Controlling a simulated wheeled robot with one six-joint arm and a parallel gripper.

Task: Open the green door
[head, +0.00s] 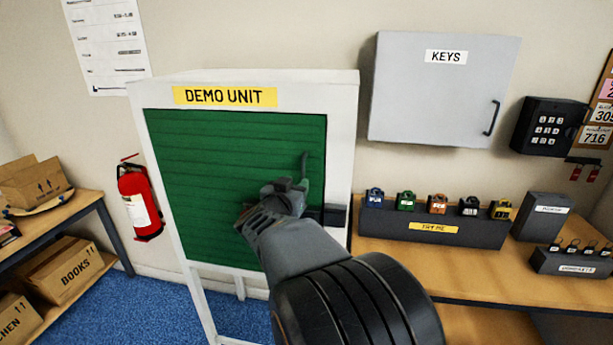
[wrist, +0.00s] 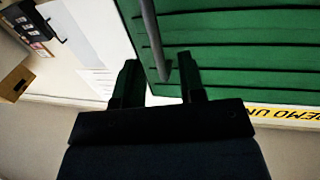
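The green door (head: 220,170) is a ribbed panel set in a white frame (head: 345,120) labelled DEMO UNIT. It looks shut, flush with the frame. A grey bar handle (head: 305,163) stands upright on its right side. A dark block (head: 335,215) sits at the frame's right edge, partly behind my gripper.
Right of the unit is a wooden bench (head: 440,265) with a dark rack (head: 430,230) of several coloured padlocks. A grey KEYS cabinet (head: 440,95) and a keypad box (head: 548,125) hang above. A fire extinguisher (head: 140,203) and a carton shelf (head: 65,210) are left.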

